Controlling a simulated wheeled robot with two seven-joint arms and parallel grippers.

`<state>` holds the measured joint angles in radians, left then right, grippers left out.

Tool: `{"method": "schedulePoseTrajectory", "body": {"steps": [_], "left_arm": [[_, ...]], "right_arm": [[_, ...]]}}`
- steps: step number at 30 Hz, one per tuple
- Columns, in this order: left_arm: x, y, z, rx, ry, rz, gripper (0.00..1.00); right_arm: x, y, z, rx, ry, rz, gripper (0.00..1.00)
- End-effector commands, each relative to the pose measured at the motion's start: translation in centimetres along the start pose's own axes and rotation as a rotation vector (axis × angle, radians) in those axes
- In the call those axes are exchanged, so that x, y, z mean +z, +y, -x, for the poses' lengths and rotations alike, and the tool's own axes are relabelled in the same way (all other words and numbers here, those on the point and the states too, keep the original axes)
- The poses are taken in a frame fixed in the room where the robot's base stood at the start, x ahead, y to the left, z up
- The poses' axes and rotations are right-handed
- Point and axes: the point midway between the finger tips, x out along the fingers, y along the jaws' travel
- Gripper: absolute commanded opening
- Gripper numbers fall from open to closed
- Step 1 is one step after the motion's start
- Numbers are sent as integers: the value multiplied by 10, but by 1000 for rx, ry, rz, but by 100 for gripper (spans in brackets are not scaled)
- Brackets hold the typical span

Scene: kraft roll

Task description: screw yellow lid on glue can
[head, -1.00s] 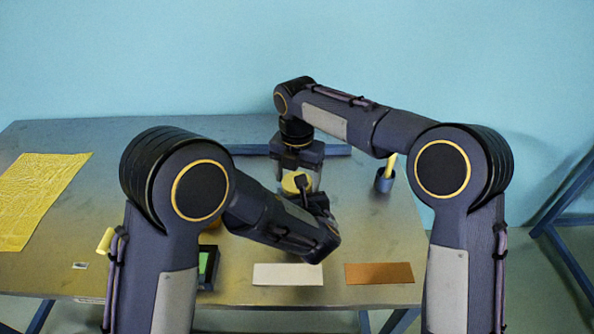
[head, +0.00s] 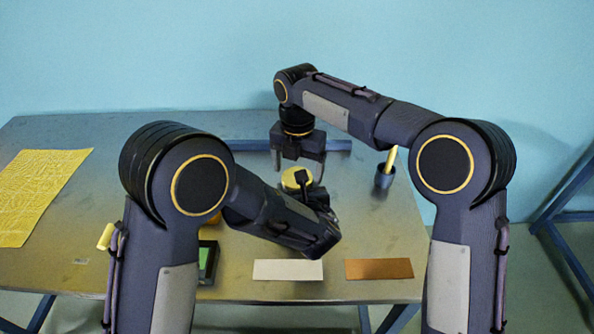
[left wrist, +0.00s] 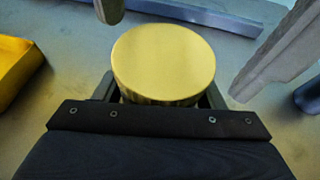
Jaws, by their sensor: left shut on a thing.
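The yellow lid (head: 290,181) shows in the head view as a round top near the middle of the table. In the left wrist view the lid (left wrist: 163,58) is a flat disc with a ridged edge, seeming to sit level on top of the glue can. The can's body is almost wholly hidden under it. My left gripper (left wrist: 160,95) is shut around the can, below the lid; in the head view my left gripper (head: 310,190) is partly hidden by its own arm. My right gripper (head: 299,168) is open above the lid, its fingers apart on either side and not touching it.
A dark cup (head: 384,179) with a yellow stick stands to the right. A white card (head: 288,270) and a brown card (head: 379,269) lie at the front edge. A green-faced dark box (head: 207,262) is beside my left arm. Yellow patterned paper (head: 38,190) lies far left.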

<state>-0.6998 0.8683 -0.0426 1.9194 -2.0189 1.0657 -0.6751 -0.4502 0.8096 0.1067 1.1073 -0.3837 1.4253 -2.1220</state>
Motion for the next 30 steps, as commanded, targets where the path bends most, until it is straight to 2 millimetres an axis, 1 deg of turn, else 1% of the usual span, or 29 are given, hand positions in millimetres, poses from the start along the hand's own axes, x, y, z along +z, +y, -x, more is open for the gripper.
{"method": "schedulePoseTrajectory", "body": {"steps": [1, 3, 7, 15, 18, 19, 26, 28, 30], "left_arm": [[0, 2, -1, 4, 1, -1, 0], [0, 1, -1, 4, 1, -1, 0], [0, 1, -1, 3, 1, -1, 0], [0, 0, 0, 1, 1, -1, 0], [0, 0, 0, 1, 1, -1, 0], [0, 0, 0, 1, 1, -1, 0], [0, 0, 0, 0, 1, -1, 0], [0, 0, 0, 0, 1, -1, 0], [0, 0, 0, 0, 1, -1, 0]], "right_arm": [[-1, 1, 10, 5, 0, 1, 86], [-1, 1, 19, 5, 0, 1, 86], [-1, 1, 30, 3, 1, 1, 86], [-1, 0, 31, 2, 1, 1, 86], [-1, 1, 31, 2, 1, 1, 99], [-1, 1, 31, 2, 1, 2, 100], [-1, 1, 32, 2, 1, 1, 100], [-1, 1, 36, 3, 0, 2, 100], [-1, 1, 45, 5, -1, 1, 100]]}}
